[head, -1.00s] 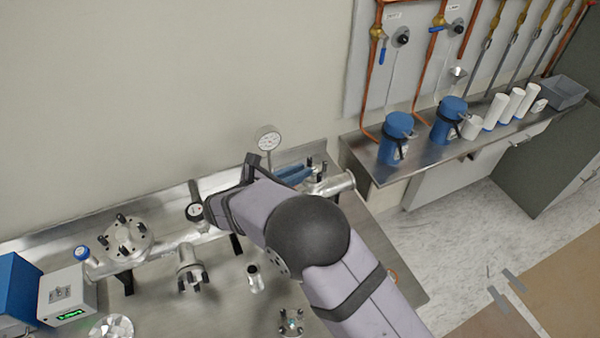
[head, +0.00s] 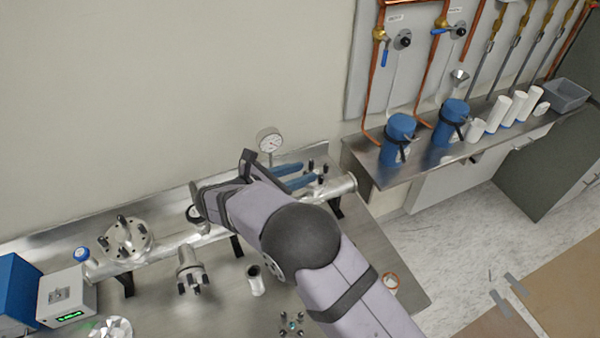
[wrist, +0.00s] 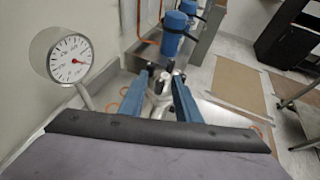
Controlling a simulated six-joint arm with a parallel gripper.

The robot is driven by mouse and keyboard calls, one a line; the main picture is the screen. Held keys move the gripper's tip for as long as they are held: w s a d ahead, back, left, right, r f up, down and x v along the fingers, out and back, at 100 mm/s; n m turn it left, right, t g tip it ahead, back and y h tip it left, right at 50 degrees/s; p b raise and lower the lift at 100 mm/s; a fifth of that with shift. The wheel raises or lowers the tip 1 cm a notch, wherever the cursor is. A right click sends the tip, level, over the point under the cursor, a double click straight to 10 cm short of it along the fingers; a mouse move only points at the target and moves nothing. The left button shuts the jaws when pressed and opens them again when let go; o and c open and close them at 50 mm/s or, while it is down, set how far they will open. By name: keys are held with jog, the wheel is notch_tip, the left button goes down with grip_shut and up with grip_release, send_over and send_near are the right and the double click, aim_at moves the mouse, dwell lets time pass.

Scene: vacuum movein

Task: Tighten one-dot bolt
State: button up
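My gripper (head: 309,173) has two blue fingers. It reaches toward the bolted fitting (head: 343,184) at the right end of the metal pipe line. In the wrist view my gripper (wrist: 163,72) is open, its fingers on either side of the metal fitting (wrist: 161,105). Dark bolts (wrist: 158,82) stand up from the fitting between and just beyond the fingertips. Dark bolts (head: 311,164) also show by the fingers in the head view. I cannot tell whether the fingers touch a bolt. No dot marks are readable, so I cannot tell which bolt is the one-dot bolt.
A dial gauge (head: 270,141) stands behind my gripper. Another bolted flange (head: 125,238) and a hanging fitting (head: 190,268) are on the left. A small metal cup (head: 255,281) and a loose bolted flange (head: 292,324) are on the bench. Blue flasks (head: 398,140) stand on the right shelf.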

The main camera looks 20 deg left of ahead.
jog(key=shift+s+a, duration=0.1)
jog(key=shift+s, duration=0.05)
jog(key=b+v, duration=0.3)
jog(key=v, duration=0.4)
jog(key=shift+r, duration=0.15)
jog(key=d+r+m+g+p, duration=0.1)
jog(key=d+m+g+p, duration=0.75)
jog(key=d, duration=1.85)
jog(key=s+d+r+m+g+y+p, duration=0.1)
jog(key=s+d+m+g+y, duration=0.1)
jog(key=s+d+m, duration=0.4)
jog(key=s+d+r+m+g+y+p, duration=0.1)
jog(key=s+d+m+y, duration=0.3)
jog(key=s+m, duration=0.5)
jog(key=d+m+p, duration=0.1)
jog(key=d+m, duration=0.1)
jog(key=m, duration=0.5)
jog(key=shift+g+p, duration=0.3)
jog(key=shift+g, duration=0.05)
